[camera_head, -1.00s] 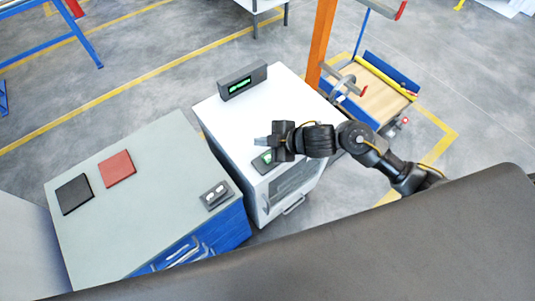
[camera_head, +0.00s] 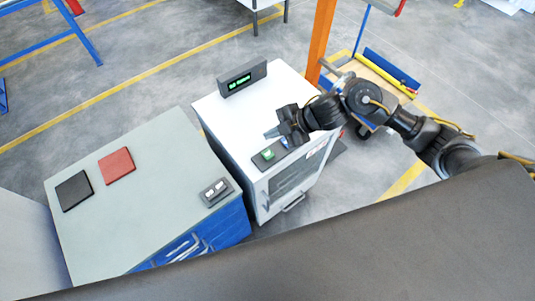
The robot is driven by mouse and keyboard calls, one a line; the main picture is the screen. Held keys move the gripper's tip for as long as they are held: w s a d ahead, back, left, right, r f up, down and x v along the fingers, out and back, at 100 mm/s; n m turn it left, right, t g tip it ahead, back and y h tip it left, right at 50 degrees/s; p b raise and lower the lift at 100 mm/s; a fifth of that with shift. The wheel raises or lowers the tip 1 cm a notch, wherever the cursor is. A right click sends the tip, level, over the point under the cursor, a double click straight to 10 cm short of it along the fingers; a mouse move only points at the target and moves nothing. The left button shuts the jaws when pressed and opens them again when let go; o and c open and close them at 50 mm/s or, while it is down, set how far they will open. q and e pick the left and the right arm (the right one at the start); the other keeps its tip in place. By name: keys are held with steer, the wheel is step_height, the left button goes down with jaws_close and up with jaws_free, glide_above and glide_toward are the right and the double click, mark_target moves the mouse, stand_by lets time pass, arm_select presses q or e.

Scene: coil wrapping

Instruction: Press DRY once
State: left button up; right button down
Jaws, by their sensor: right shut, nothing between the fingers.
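A white cabinet machine (camera_head: 225,115) stands in the middle with a dark button panel (camera_head: 260,162) on its top near the front edge. The panel has a green button (camera_head: 268,154) and a blue button (camera_head: 284,142). No label is legible on either. My right gripper (camera_head: 271,133) is shut and empty, above the cabinet top just behind the panel. Its fingertips point left and appear clear of the buttons. A black display (camera_head: 242,78) with green text stands at the cabinet's back; the text is too small to read. My left gripper is out of view.
A grey-topped workbench (camera_head: 140,165) with blue drawers stands to the left. It carries a red pad (camera_head: 117,166), a black pad (camera_head: 73,191) and a small box with two white parts (camera_head: 215,191). An orange post (camera_head: 320,40) and a cart (camera_head: 390,75) stand behind my right arm.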

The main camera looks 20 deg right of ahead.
steer(key=b, duration=0.6)
glide_above(272, 154)
step_height(272, 154, down, 7)
steer(key=shift+a+r, duration=0.1)
steer(key=shift+r, duration=0.05)
steer(key=shift+f+b, duration=0.55)
steer(key=shift+f, duration=0.15)
steer(key=shift+f, duration=0.15)
stand_by(0.8)
steer(key=shift+f, duration=0.25)
steer(key=shift+f+b, duration=0.55)
steer(key=shift+f, duration=0.05)
stand_by(0.8)
stand_by(0.3)
steer(key=shift+r+p, duration=1.05)
steer(key=shift+p, duration=0.05)
